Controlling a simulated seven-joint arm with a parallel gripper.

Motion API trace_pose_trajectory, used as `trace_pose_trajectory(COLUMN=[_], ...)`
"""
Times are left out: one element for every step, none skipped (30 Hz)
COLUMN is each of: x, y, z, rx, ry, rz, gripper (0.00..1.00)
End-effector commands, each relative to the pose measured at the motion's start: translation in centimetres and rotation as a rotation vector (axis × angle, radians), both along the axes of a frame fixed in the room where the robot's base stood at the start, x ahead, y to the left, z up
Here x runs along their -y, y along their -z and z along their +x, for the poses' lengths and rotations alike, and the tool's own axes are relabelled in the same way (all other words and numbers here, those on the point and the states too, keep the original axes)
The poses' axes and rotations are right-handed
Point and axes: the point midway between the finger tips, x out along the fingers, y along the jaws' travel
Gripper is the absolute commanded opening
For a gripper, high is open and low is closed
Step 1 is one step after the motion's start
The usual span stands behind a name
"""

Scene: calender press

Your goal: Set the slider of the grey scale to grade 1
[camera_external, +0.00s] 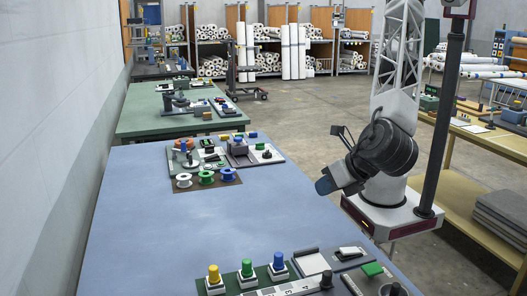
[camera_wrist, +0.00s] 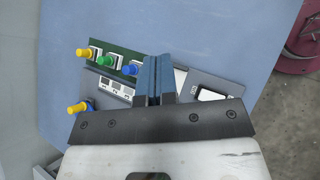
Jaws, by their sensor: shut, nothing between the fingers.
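The grey scale (camera_external: 285,291) is a pale strip with markings at the bottom edge of the outside view, partly cut off. A black knob (camera_external: 326,279), which looks like its slider, stands near the strip's right end. In the wrist view the strip (camera_wrist: 112,86) shows several light and grey patches and runs behind my fingers, which hide its right part; the slider cannot be made out there. My gripper (camera_external: 323,186) is up at the right side of the blue table, apart from the scale. In the wrist view my gripper (camera_wrist: 155,70) is shut and empty.
Yellow (camera_external: 213,273), green (camera_external: 246,268) and blue (camera_external: 278,261) knobs stand on a green board behind the scale. A grey plate with a white piece (camera_external: 350,252) lies right of them. Spools (camera_external: 206,177) stand farther back. The middle of the blue table is clear.

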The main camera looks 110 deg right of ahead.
Motion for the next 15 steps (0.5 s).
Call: trace_pose_trajectory(x=[-1.5,-2.3,-3.5,-4.3,-5.1,-6.2,-7.0,-7.9,-9.0,-9.8,-10.7,-11.8,-12.5,-13.3,-14.4], y=[0.7,1.0,1.3,1.6,1.9,2.3,2.6,2.9,3.4,3.7,4.0,4.5,4.8,5.1,5.6], z=[-0.2,-0.3,-0.4,-0.5,-0.6,-0.8,-0.9,-1.1,-1.3,-1.5,-1.7,-2.0,-2.2,-2.5,-2.8], rx=[-0.004,-0.004,-0.005,-0.007,-0.006,-0.007,-0.008,-0.007,-0.008,-0.007,-0.007,-0.007,-0.007,-0.006,-0.006], ry=[-0.034,-0.052,-0.079,-0.099,-0.118,-0.144,-0.164,-0.184,-0.209,-0.227,-0.248,-0.273,-0.29,-0.31,-0.332], rz=[-0.022,-0.036,-0.055,-0.068,-0.082,-0.1,-0.113,-0.128,-0.146,-0.159,-0.173,-0.193,-0.206,-0.219,-0.236], gripper=[0.0,0.0,0.0,0.0,0.0,0.0,0.0,0.0,0.0,0.0,0.0,0.0,0.0,0.0,0.0])
